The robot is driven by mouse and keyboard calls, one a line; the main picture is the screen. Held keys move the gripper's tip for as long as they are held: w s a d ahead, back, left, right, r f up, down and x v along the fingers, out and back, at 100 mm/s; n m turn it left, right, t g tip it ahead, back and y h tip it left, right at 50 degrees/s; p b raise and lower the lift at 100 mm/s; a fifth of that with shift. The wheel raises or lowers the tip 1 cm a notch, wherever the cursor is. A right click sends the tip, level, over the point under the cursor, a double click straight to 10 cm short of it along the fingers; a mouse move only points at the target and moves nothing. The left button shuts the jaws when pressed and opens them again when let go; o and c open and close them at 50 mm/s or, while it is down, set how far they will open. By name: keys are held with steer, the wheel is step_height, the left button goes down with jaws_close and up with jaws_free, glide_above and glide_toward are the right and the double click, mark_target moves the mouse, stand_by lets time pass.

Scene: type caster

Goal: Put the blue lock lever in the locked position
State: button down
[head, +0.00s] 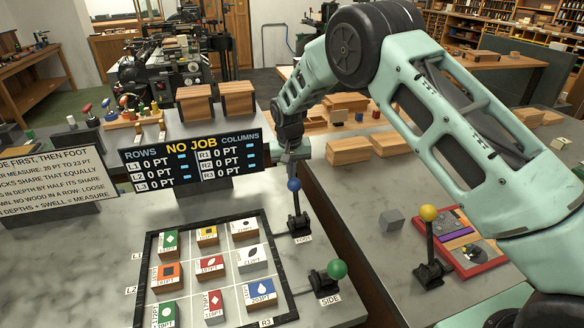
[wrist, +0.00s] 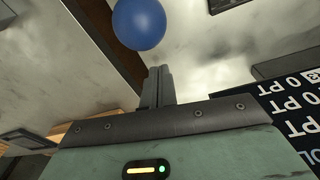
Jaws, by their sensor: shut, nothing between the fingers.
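The blue lock lever has a blue ball knob (head: 294,184) on a dark stem that stands nearly upright from a black base. It is at the far right corner of the framed grid, by the label FOOT. The knob also shows large in the wrist view (wrist: 138,23), just beyond the fingertips. My gripper (head: 291,172) is shut and empty, reaching down from behind the knob. Its closed fingers (wrist: 160,72) point toward the knob's side. I cannot tell whether they touch it.
A green-knobbed lever (head: 337,269) marked SIDE stands nearer, and a yellow-knobbed lever (head: 428,213) stands right across a gap. The tray frame (head: 150,262) holds several coloured blocks. The NO JOB display (head: 190,160) stands behind left. A grey cube (head: 392,220) lies on the right bench.

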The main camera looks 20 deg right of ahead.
steer(key=s, duration=0.2)
steer(key=r+p, duration=0.1)
steer(key=shift+s+a, duration=0.3)
steer(key=shift+s, duration=0.1)
